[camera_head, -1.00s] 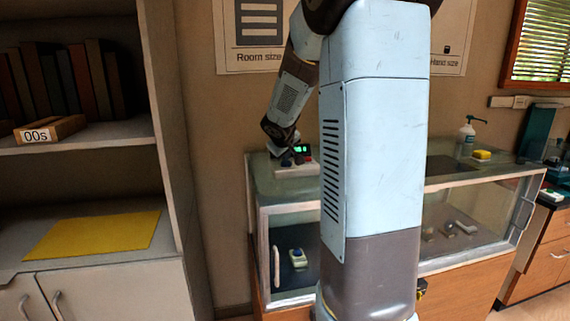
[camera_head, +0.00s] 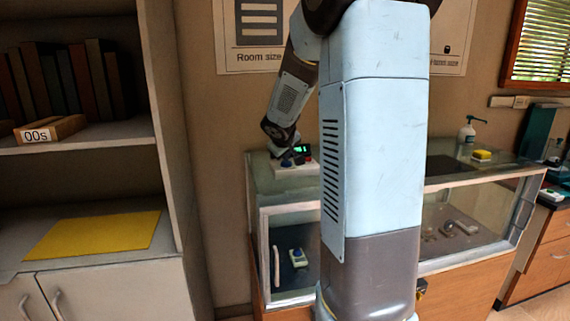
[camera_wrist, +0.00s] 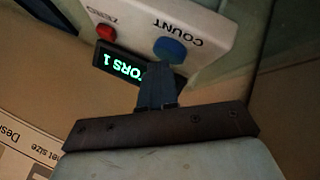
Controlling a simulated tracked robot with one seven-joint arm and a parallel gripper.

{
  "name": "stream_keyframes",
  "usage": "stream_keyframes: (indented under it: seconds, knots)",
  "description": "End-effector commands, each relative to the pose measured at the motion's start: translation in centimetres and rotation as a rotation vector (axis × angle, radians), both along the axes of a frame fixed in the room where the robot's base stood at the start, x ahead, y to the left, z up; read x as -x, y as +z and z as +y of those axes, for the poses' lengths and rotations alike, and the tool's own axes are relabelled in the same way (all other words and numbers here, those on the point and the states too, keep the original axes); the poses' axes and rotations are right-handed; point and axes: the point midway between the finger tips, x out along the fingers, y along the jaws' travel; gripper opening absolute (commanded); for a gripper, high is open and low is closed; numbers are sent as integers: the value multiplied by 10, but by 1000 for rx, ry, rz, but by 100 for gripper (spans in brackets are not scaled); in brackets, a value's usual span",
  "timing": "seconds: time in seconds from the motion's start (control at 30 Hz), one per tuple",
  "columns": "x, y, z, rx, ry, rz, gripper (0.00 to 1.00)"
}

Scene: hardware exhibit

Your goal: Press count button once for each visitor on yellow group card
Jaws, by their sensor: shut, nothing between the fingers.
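The counter box (camera_wrist: 215,38) is white and sits on the left end of the glass display case; it also shows in the head view (camera_head: 294,167). It carries a blue button (camera_wrist: 170,50) labelled COUNT, a red button (camera_wrist: 105,32) and a display (camera_wrist: 130,68) with green text ending in "ORS 1", seen upside down. My gripper (camera_wrist: 160,72) is shut and empty, its fingertips right at the edge of the blue button. I cannot tell whether they touch it. A plain yellow sheet (camera_head: 95,235) lies on the left shelf, with no visitor marks visible. No card showing visitors is recognisable.
The glass display case (camera_head: 470,185) holds small items, including a white device with a blue top (camera_head: 298,258). A pump bottle (camera_head: 467,135) and yellow block (camera_head: 481,155) stand on its far right. A bookshelf (camera_head: 80,145) is at left. My arm hides the middle.

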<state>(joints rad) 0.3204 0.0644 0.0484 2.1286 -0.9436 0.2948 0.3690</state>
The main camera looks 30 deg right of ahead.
Motion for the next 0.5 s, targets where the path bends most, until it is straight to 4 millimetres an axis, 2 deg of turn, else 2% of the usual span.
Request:
stream_keyframes:
  seconds: [0.23, 0.5]
  knots:
    - [0, 12, 0, 0, 1, -2, 0]
    - [0, 13, 0, 0, 1, -1, 0]
